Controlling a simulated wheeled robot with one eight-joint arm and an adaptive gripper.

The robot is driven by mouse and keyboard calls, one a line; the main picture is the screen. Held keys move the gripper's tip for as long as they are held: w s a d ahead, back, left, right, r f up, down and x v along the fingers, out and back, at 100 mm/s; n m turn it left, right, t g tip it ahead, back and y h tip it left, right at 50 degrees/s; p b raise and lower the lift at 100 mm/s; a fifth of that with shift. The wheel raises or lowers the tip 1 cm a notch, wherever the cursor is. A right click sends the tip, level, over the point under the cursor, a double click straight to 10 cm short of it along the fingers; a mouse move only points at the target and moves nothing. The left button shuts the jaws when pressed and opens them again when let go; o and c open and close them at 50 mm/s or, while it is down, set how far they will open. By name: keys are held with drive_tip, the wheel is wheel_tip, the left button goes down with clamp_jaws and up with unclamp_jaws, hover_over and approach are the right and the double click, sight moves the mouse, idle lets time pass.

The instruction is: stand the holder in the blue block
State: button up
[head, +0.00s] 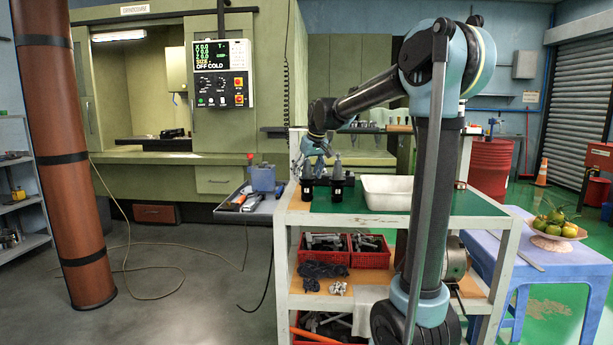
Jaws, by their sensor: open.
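The blue block (263,179) stands on the side tray at the left of the cart, among hand tools. Dark tool holders with grey tapered tops stand in a black rack on the cart's green top; one holder (337,170) shows clearly at the right of the rack (322,189). My gripper (316,161) is over the left part of the rack, close to the holders there, open. The view is too small to tell whether its fingers are around a holder or touching one. The block's upper openings cannot be made out.
A white tray (387,193) sits right of the rack on the cart top. The side tray (236,215) also carries orange-and-grey tools. My arm crosses over the cart's right half. A blue table (545,255) with a fruit dish stands right.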

drive_tip(key=v, duration=1.2)
drive_tip(key=s+d+f+m+h, duration=0.1)
drive_tip(key=s+d+f, duration=0.6)
drive_tip(key=s, duration=0.2)
drive_tip(key=s+d+f+m, duration=0.2)
drive_tip(key=s+d+f, duration=0.45)
drive_tip(key=s, duration=0.25)
drive_tip(key=s+d+f+m+g, duration=0.1)
drive_tip(key=s+d+f, duration=0.3)
drive_tip(key=s+f, duration=0.5)
drive_tip(key=s+d+f+m+g+h, duration=0.1)
drive_tip(key=s+d+f, duration=0.3)
drive_tip(key=s+f, duration=0.5)
wheel_tip(320, 180, down, 3)
drive_tip(key=shift+s+r+m, duration=0.25)
drive_tip(key=shift+s+m, duration=0.05)
drive_tip(key=shift+m, duration=0.2)
drive_tip(key=shift+c, duration=0.6)
